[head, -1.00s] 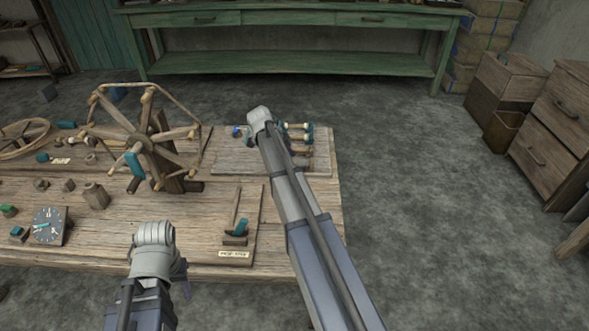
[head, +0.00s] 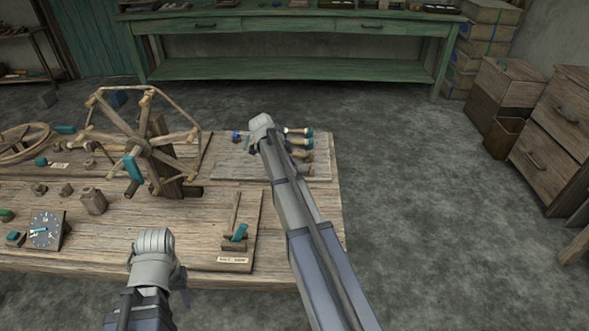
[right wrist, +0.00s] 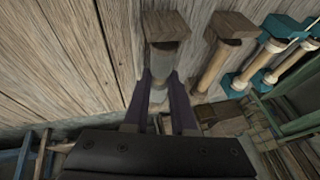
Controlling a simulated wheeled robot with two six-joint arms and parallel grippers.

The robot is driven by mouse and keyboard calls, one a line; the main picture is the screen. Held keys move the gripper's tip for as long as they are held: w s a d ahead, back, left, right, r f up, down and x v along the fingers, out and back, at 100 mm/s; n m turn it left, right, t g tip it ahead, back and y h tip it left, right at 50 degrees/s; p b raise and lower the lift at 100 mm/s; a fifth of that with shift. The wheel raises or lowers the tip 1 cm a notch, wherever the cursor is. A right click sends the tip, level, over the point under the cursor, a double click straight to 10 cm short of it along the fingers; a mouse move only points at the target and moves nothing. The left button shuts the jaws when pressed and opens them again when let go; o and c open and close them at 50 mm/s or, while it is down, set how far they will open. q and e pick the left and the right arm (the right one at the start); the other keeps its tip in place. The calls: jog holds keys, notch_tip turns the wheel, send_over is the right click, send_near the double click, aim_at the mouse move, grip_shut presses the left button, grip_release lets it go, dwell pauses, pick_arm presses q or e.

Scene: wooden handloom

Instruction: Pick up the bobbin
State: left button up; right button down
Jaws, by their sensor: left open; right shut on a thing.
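In the right wrist view, my right gripper (right wrist: 161,82) is shut on a pale grey bobbin (right wrist: 164,58) with a brown square end. The fingers press its shaft from both sides; I cannot tell whether it is clear of the board. A plain wooden bobbin (right wrist: 213,66) and teal-ended bobbins (right wrist: 249,69) lie to its right. In the head view, teal-ended bobbins (head: 299,131) show on the board (head: 230,167) beside my right wrist, which hides the right gripper. My left gripper (head: 185,297) is mostly hidden behind its wrist, at the table's front edge, away from the bobbins.
A wooden wheel frame (head: 150,149) stands left of the board. A tool board (head: 222,222) with a label lies in front of it. Bare floor lies right of the table, and a green bench (head: 290,64) stands behind.

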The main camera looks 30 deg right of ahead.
dwell(0.4)
notch_tip(320, 180, up, 29)
jog(key=p, duration=2.9)
